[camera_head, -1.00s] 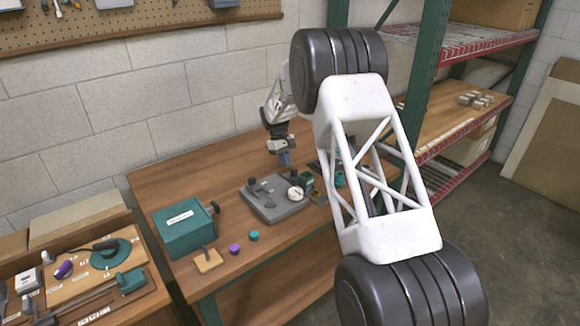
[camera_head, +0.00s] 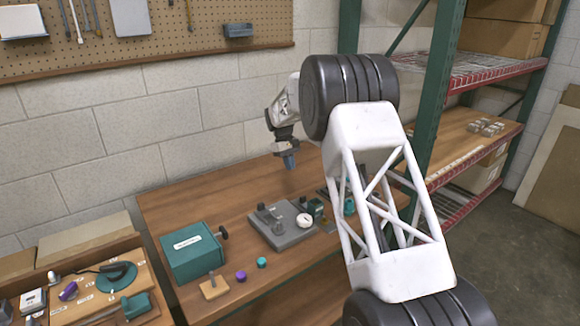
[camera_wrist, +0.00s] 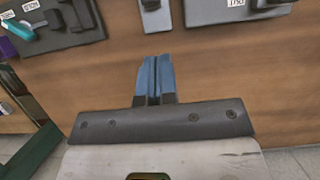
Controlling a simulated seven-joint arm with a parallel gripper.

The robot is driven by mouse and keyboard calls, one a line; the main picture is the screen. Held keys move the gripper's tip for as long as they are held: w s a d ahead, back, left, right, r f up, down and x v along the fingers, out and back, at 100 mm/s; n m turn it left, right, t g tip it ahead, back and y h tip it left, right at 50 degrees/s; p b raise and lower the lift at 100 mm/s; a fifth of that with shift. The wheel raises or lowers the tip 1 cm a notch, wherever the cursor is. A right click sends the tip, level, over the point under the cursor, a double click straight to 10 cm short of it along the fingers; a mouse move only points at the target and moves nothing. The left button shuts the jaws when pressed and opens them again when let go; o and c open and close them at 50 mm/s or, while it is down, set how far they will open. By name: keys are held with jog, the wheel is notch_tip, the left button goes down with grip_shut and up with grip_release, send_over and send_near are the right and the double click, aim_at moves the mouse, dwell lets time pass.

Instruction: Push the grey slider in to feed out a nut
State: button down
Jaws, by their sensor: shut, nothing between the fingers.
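My gripper (camera_head: 289,163) is shut and empty, held above the rear of the wooden table. Its blue fingertips show pressed together in the wrist view (camera_wrist: 153,78). I cannot tell for certain which part is the grey slider or where the nut is. A teal box (camera_head: 193,254) with a pale label stands on the table, left of the gripper. A dark grey knob (camera_head: 222,232) sticks out at its right side. A grey fixture plate (camera_head: 285,235) with dark posts and a white round part (camera_head: 304,220) lies below and nearer than the gripper. The gripper touches none of these.
A purple cap (camera_head: 241,276), a teal cap (camera_head: 262,262) and a wooden block with a grey peg (camera_head: 213,289) lie along the table front. A green shelf post (camera_head: 432,95) rises at the right. The rear left tabletop (camera_head: 205,195) is clear.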

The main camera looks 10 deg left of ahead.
jog(key=w+a, duration=0.2)
jog(key=shift+w, duration=0.3)
jog(key=shift+f, duration=0.1)
dwell(0.3)
send_near(300, 202)
jog(key=w+f, duration=0.1)
jog(key=w+a+f, duration=0.1)
jog(key=f, duration=0.2)
jog(key=shift+w+a+f, duration=0.35)
jog(key=shift+w, duration=0.05)
jog(key=shift+s+d+f, duration=0.25)
jog(key=shift+s+d, duration=0.65)
jog(key=shift+s, duration=0.05)
jog(key=shift+s+d, duration=0.55)
jog(key=shift+s+d, duration=0.1)
